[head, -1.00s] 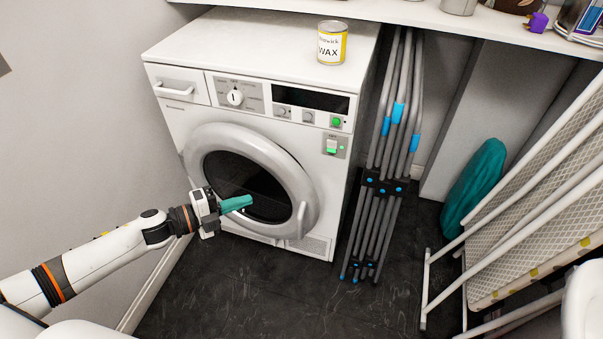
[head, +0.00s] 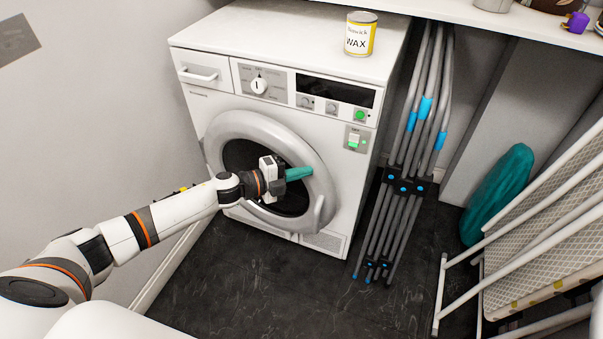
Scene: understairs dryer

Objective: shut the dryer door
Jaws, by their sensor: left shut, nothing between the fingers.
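The white dryer (head: 200,104) stands against the back wall. Its round door (head: 262,122), with a thick grey ring and dark glass, sits at the front opening. I cannot tell whether the door is fully flush; a handle shows at the ring's lower right. My left gripper (head: 311,172) is shut and empty, with teal fingers pointing right. Its fingertips overlap the right part of the door ring; whether they touch it is unclear. The gripper and wrist hide part of the glass. My right gripper is not in view.
A wax tin (head: 360,33) stands on the dryer top. A folded grey airer (head: 405,170) leans right of the dryer. A teal bag-like object (head: 497,193) and a white-framed ironing board (head: 545,220) are further right. Dark floor (head: 270,285) is clear in front.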

